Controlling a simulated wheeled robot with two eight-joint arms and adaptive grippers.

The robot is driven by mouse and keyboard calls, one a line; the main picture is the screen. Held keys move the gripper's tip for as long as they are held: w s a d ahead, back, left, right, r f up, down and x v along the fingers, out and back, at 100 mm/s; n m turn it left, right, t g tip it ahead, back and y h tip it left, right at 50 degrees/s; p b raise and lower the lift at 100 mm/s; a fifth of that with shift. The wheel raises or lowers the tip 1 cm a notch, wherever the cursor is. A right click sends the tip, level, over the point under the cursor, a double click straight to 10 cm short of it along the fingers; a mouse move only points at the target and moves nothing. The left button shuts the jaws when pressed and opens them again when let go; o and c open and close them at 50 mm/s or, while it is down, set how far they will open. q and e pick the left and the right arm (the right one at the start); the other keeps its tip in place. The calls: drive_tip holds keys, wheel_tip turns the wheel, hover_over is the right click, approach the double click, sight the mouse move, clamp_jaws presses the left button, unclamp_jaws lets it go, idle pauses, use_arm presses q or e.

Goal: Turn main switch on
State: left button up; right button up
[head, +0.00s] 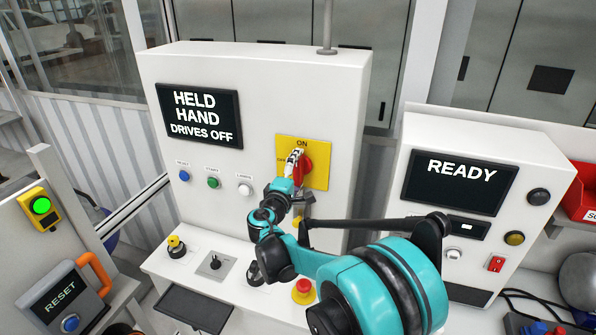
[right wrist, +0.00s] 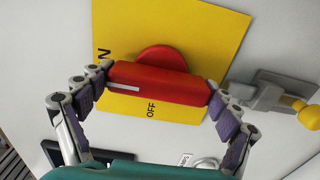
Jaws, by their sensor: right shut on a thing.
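The main switch is a red rotary handle (head: 307,170) on a yellow plate (head: 318,147) on the front of the white cabinet. In the right wrist view the red handle (right wrist: 160,84) lies between my fingers. Its white-marked end points toward the ON lettering at the left of the plate (right wrist: 200,25); the OFF lettering is below the handle. My right gripper (head: 297,163) is shut on the handle, with a finger at each end in the right wrist view. In the head view it covers part of the handle. My left gripper is not in view.
The cabinet display (head: 200,116) reads HELD HAND DRIVES OFF; a right-hand display (head: 456,182) reads READY. Blue, green and white buttons (head: 245,189) sit left of the switch. A yellow-tipped grey fitting (right wrist: 285,98) is close beside it. Knobs and a red button (head: 303,290) stand on the ledge below.

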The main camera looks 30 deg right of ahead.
idle(0.3)
drive_tip(key=o, duration=0.9)
drive_tip(key=v, duration=1.2)
drive_tip(key=shift+s, duration=0.1)
drive_tip(key=shift+d, duration=0.1)
drive_tip(key=s+f+m+g+y+b, duration=0.25)
drive_tip(key=s+f+b, duration=0.2)
drive_tip(key=f, duration=0.35)
drive_tip(key=s+f+m+g+y+b, duration=0.1)
drive_tip(key=s+f+y+b, duration=0.3)
drive_tip(key=f, duration=0.4)
drive_tip(key=s+a+f+m+y+b, duration=0.1)
drive_tip(key=s+a+f+y+b, duration=0.1)
drive_tip(key=s+a+f, duration=0.2)
drive_tip(key=s+a+f+m+y+b, duration=0.2)
drive_tip(key=s+a+f+y+b, duration=0.1)
drive_tip(key=f, duration=0.3)
drive_tip(key=s+a+f+m+g+y+b, duration=0.1)
drive_tip(key=s+a+f+y+b, duration=0.1)
drive_tip(key=s+a+f, duration=0.3)
drive_tip(key=shift+s+a+f+m+b, duration=0.3)
drive_tip(key=shift+s+a+b, duration=0.1)
drive_tip(key=shift+b, duration=0.25)
